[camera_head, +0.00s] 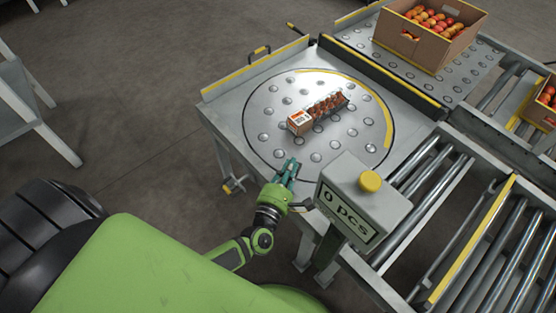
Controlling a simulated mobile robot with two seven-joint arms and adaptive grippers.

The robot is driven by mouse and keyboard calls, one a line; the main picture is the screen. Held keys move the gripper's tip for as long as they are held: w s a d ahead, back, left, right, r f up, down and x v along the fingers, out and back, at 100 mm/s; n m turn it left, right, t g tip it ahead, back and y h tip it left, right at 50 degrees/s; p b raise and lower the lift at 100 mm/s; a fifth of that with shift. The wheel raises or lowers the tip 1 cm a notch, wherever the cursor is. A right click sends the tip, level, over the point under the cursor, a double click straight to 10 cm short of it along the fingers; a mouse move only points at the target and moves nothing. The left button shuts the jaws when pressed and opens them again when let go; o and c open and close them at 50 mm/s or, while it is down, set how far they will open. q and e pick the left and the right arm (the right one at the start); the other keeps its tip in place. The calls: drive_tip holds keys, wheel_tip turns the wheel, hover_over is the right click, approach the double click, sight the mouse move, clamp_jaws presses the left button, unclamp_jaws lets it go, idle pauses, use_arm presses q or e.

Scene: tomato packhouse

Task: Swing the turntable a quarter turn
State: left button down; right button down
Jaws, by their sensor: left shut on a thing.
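The turntable (275,118) is a round grey metal disc with ball studs, set in a square table, with a yellow arc along its far right rim. A small open carton (300,123) of dark red tomatoes with a white and orange label lies near its middle, slanting up to the right. My left gripper (290,168) is at the turntable's front edge, shut on a part there; the fingers hide what they grip. It is apart from the carton. My right gripper is out of view.
A display post (358,205) reading "0 pcs" with a yellow button stands close right of my left gripper. Roller conveyors (430,170) run to the right. A big tomato box (408,42) stands on the far stud table behind a dark rail (385,75).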

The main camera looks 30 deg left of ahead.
use_arm(q)
drive_tip(key=shift+w+d+r+n+y, duration=0.2)
drive_tip(key=shift+d+y, duration=0.2)
drive_tip(key=shift+d, duration=0.1)
drive_tip(key=shift+w+d+r+n+y, duration=0.15)
drive_tip(key=shift+d+n+y, duration=0.05)
drive_tip(key=shift+d+y, duration=0.25)
drive_tip(key=c, duration=1.3)
unclamp_jaws()
drive_tip(key=shift+d, duration=0.1)
drive_tip(key=shift+f, duration=0.25)
drive_tip(key=s+d, duration=0.1)
drive_tip(key=s, duration=1.1)
drive_tip(key=shift+d, duration=0.4)
